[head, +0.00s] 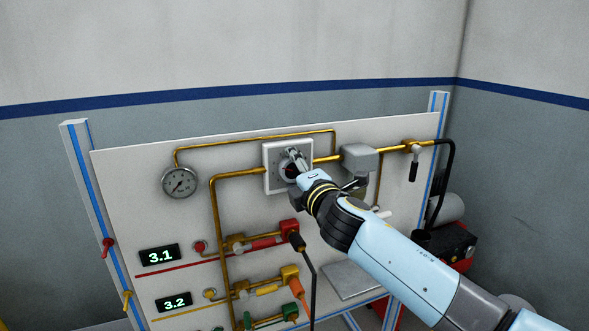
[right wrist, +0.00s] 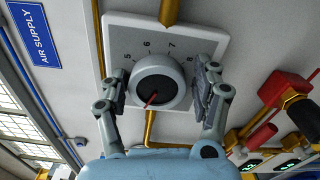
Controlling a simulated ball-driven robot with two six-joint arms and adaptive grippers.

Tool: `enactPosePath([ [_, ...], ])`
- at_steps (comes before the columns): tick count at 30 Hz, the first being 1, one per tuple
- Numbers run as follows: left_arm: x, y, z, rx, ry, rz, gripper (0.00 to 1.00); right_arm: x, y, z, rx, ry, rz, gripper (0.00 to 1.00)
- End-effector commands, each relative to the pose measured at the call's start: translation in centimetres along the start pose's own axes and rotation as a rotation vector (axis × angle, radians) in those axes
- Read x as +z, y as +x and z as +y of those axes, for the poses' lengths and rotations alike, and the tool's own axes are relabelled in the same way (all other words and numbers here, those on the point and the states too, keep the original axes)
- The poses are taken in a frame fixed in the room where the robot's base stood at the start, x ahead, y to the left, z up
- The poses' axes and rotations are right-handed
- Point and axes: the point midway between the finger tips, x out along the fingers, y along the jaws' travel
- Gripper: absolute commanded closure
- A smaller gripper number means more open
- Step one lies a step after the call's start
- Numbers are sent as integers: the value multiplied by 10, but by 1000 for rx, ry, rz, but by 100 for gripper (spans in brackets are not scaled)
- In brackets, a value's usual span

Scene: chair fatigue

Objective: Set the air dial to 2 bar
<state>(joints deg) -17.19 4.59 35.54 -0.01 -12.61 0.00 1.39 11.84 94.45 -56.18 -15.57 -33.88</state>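The air dial is a dark-faced round knob (right wrist: 160,82) with a pale rim, on a white square plate (head: 271,158) on the panel. In the right wrist view, the numbers 5 to 8 show above the knob, and its red pointer points down and slightly left, away from them; lower numbers are hidden or unreadable. My right gripper (head: 294,161) is at the dial. In the right wrist view its fingers (right wrist: 160,74) stand apart, one on each side of the knob; firm contact is not clear. My left gripper is not in view.
A round pressure gauge (head: 180,183) is left of the dial; its reading is too small to tell. Displays show 3.1 (head: 160,256) and 3.2 (head: 175,302). Brass pipes (head: 217,215) cross the panel. A valve handle (head: 414,165) hangs at right. A blue AIR SUPPLY sign (right wrist: 34,32) is beside.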

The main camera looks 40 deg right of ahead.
Motion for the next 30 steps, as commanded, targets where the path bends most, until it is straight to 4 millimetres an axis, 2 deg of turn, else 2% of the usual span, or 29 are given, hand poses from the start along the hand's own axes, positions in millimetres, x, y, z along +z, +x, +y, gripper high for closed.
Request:
enactPosePath([
  [2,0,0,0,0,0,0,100,0,0,1,2,0,0,24],
  [9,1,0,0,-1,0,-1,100,0,0,2,3,0,-1,24],
  [13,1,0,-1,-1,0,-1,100,0,-7,1,2,0,0,24],
  [17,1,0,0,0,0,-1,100,0,-30,0,0,0,0,24],
  [24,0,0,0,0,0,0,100,0,-84,0,-1,-1,0,24],
  [30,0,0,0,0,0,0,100,0,-113,0,1,0,0,24],
])
